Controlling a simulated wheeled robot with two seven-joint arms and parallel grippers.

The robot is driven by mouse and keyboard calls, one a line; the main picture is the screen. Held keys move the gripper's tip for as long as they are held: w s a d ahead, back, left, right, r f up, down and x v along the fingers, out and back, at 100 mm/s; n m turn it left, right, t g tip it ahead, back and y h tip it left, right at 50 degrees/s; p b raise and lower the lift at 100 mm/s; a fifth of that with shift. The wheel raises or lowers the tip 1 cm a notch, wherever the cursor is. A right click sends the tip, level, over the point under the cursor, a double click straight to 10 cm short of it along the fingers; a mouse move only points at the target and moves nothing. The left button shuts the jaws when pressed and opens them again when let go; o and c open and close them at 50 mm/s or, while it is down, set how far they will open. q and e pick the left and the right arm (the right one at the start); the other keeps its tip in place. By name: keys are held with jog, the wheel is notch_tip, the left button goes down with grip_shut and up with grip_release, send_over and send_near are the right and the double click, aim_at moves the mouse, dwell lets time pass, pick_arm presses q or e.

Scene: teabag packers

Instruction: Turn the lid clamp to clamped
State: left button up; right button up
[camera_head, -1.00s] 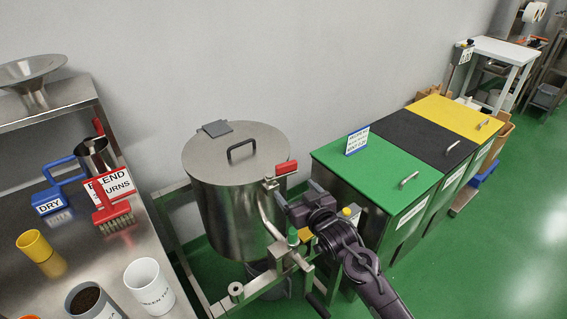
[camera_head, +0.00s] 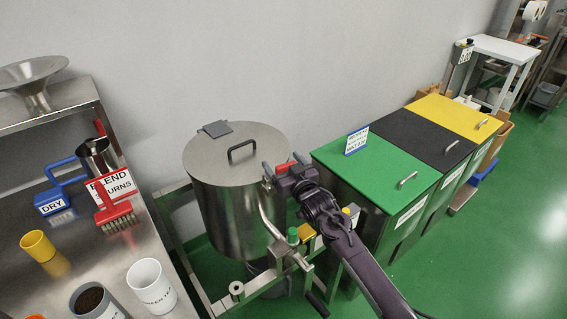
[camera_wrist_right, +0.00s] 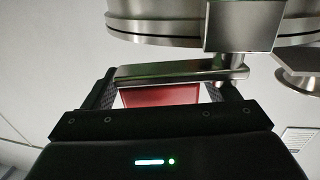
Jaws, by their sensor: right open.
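The lid clamp's red handle (camera_head: 285,167) sits at the right rim of the steel drum's lid (camera_head: 217,160). My right gripper (camera_head: 281,166) is up at the handle, its fingers reaching toward the drum. In the right wrist view the red handle (camera_wrist_right: 160,96) and a metal bar lie between the two open fingers of the right gripper (camera_wrist_right: 168,92). I cannot tell whether a finger touches the handle. The drum's body (camera_head: 228,212) stands upright in its frame. My left gripper is not in view.
A green-lidded bin (camera_head: 375,165) stands close to the right of my arm, with a black-lidded and a yellow-lidded bin beyond. A steel bench (camera_head: 75,265) with cups and brushes is at the left. A black lid handle (camera_head: 242,149) stands up from the lid.

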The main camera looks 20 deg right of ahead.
jog(key=c, duration=1.4)
jog(key=shift+d, duration=0.1)
